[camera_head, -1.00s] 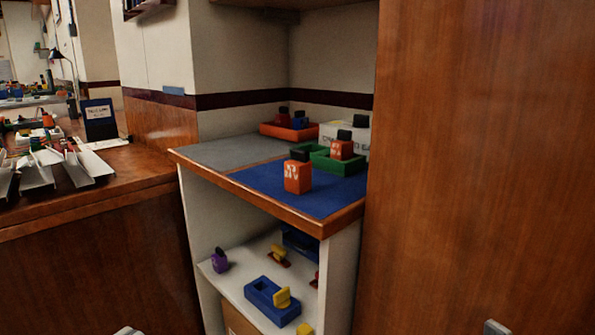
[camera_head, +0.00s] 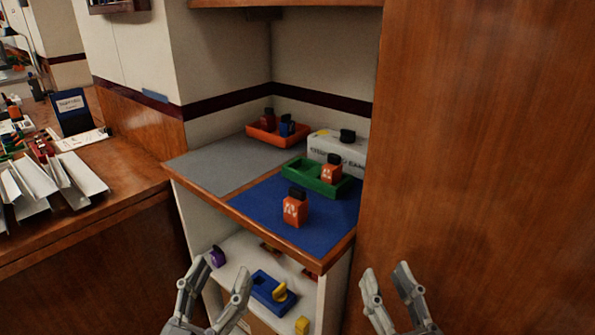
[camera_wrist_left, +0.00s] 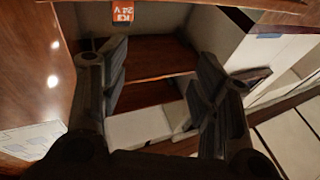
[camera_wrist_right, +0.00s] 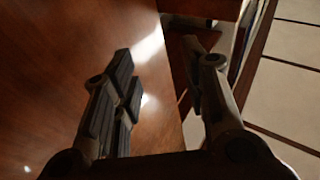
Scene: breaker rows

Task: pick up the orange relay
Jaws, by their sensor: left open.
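An orange relay (camera_head: 295,210) with a black top and white marking stands upright on the blue mat (camera_head: 262,203), near the shelf's front edge. A second orange relay (camera_head: 331,170) with a black top sits in the green tray (camera_head: 308,177) behind it. My left gripper (camera_head: 221,272) is open and empty, low in front of the shelf and below the front relay. Its spread fingers also show in the left wrist view (camera_wrist_left: 160,85). My right gripper (camera_head: 388,275) is open and empty, low and to the right, in front of the wooden panel.
The grey mat (camera_head: 220,162) is clear. An orange tray (camera_head: 262,138) with red and blue relays and a white box (camera_head: 336,150) stand at the back. A tall wooden panel (camera_head: 470,150) closes the right side.

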